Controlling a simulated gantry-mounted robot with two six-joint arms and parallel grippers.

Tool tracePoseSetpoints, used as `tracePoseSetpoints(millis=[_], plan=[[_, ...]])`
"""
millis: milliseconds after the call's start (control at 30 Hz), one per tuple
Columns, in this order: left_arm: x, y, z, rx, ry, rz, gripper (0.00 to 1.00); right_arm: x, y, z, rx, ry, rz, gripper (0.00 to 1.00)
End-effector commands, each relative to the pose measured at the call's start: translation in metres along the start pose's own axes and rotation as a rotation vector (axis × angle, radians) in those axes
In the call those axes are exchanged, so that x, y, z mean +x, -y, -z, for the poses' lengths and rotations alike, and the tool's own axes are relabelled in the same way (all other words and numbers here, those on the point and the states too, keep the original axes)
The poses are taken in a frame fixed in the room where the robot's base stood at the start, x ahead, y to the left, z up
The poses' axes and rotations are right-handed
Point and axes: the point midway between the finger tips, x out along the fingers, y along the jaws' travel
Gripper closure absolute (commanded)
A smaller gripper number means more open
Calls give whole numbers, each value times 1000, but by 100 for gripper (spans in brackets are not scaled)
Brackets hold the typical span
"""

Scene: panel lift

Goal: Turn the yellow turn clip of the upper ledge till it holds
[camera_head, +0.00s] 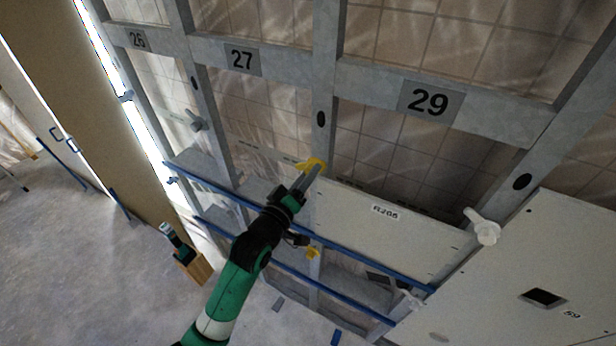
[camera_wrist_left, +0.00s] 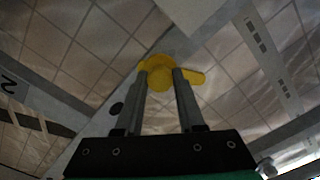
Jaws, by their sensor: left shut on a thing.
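The upper yellow turn clip (camera_head: 312,163) sits on the grey upright between the bays marked 27 and 29, at the top corner of the white panel R206 (camera_head: 385,211). My left gripper (camera_head: 311,178) reaches up to it and is shut on it. In the left wrist view the yellow clip (camera_wrist_left: 160,75) lies between the fingertips of the left gripper (camera_wrist_left: 161,82), with its lever sticking out to the right. A second yellow clip (camera_head: 313,252) shows lower on the same upright, partly near my arm. The right gripper is not in view.
A white clip (camera_head: 483,226) sits at the panel's right end. Another white panel (camera_head: 560,270) stands at the right. A wooden box (camera_head: 194,270) with a tool is on the floor at left.

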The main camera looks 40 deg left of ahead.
Motion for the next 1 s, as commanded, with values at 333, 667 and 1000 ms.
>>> tracePoseSetpoints(millis=[333, 667, 1000], plan=[[0, 1, -1, -328, 0, 0, 100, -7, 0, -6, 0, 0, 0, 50], [0, 0, -1, -640, 0, 1, 100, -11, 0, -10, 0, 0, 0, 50], [0, 0, 0, -908, 0, 1, 100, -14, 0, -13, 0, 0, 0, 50]])
